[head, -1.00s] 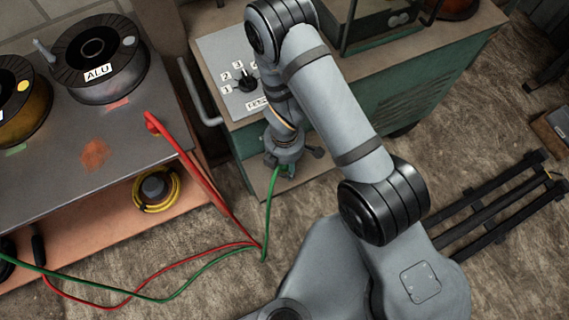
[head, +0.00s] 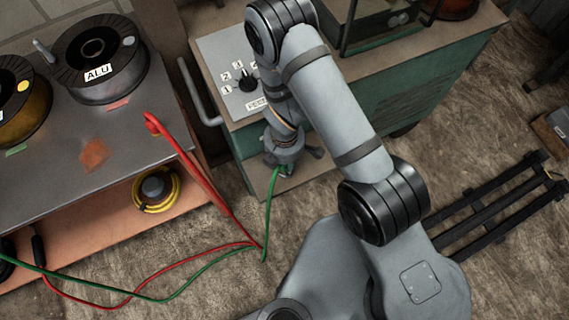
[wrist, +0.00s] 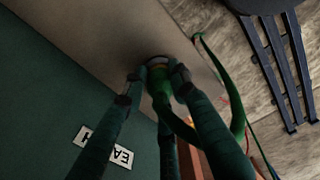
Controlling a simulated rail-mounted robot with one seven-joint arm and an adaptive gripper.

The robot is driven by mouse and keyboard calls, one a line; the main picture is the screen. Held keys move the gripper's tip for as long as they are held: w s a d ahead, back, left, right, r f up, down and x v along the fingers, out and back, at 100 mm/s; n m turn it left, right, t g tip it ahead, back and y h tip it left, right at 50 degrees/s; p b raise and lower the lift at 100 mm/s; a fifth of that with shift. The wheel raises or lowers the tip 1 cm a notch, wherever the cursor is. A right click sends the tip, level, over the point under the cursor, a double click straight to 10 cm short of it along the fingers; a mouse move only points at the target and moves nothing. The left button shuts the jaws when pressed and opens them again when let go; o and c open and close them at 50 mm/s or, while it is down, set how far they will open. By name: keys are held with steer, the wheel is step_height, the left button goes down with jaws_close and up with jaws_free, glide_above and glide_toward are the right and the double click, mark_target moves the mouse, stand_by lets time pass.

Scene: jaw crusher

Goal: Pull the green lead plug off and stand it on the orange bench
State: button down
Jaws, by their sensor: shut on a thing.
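My gripper (wrist: 153,82) is shut on the green lead plug (wrist: 158,88), with its fingers on both sides of it. In the head view my gripper (head: 283,168) is low at the front of the green cabinet (head: 398,95), and my own wrist mostly hides the plug. The green lead (head: 267,222) hangs from the plug to the floor and runs left. The plug's far end meets a round, dark-rimmed part by a beige surface; I cannot tell whether it is seated there. The orange bench (head: 112,232) stands at the left, with a grey top.
Two wire spools (head: 98,60) stand on the bench top, towards the back. A red lead (head: 205,187) leans over the bench's right edge. A yellow coil (head: 157,190) is on the lower shelf. A black rack (head: 500,205) lies on the floor. The front of the bench top is mostly clear.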

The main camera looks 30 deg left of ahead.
steer(key=c, duration=1)
jaws_free()
step_height(320, 180, up, 12)
steer(key=shift+c, duration=0.2)
